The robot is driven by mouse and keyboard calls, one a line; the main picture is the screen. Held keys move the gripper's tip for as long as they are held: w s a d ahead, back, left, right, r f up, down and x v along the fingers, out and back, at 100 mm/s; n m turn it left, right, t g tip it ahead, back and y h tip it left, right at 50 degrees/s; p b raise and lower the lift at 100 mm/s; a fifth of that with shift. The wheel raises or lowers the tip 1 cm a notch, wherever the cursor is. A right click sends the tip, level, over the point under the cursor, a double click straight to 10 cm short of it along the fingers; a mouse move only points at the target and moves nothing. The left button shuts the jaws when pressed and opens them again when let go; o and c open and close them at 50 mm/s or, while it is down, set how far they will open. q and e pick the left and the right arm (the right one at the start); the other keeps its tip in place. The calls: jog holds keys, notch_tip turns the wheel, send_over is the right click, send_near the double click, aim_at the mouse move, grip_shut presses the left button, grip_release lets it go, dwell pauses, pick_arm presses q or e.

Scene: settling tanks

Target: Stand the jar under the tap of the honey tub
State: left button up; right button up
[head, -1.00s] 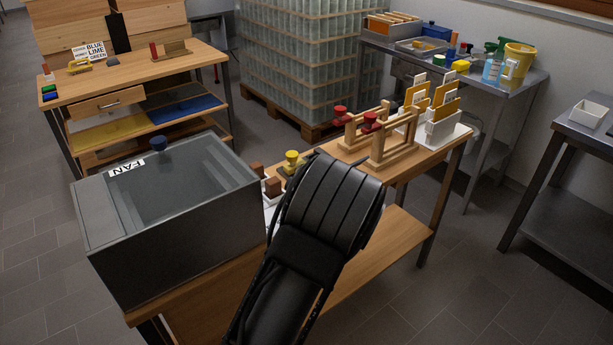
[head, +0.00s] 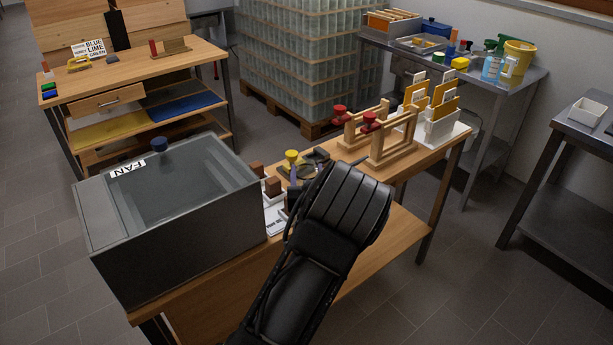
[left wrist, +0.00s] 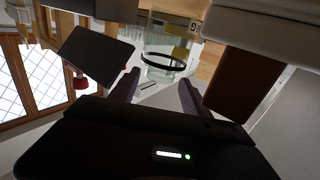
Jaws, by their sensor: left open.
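A clear glass jar (left wrist: 163,62) with a dark band and a yellow patch shows in the left wrist view. It lies just beyond and between the two fingertips of my left gripper (left wrist: 160,80), which is open with nothing between its fingers. In the head view my left forearm and wrist reach over the wooden bench, and they hide the fingers and the jar. No thing in the head view can be clearly told as the honey tub or its tap.
Near my wrist on the bench are a yellow knob (head: 291,156), brown blocks (head: 273,186) and dark round pieces. Wooden frames with red knobs (head: 372,121) and a white card holder (head: 441,128) stand farther right. A yellow bucket (head: 518,57) sits on the back table.

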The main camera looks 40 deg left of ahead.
pick_arm(q)
jog(key=shift+w+a, duration=0.45)
jog(key=shift+w, duration=0.1)
grip_shut()
dwell(0.6)
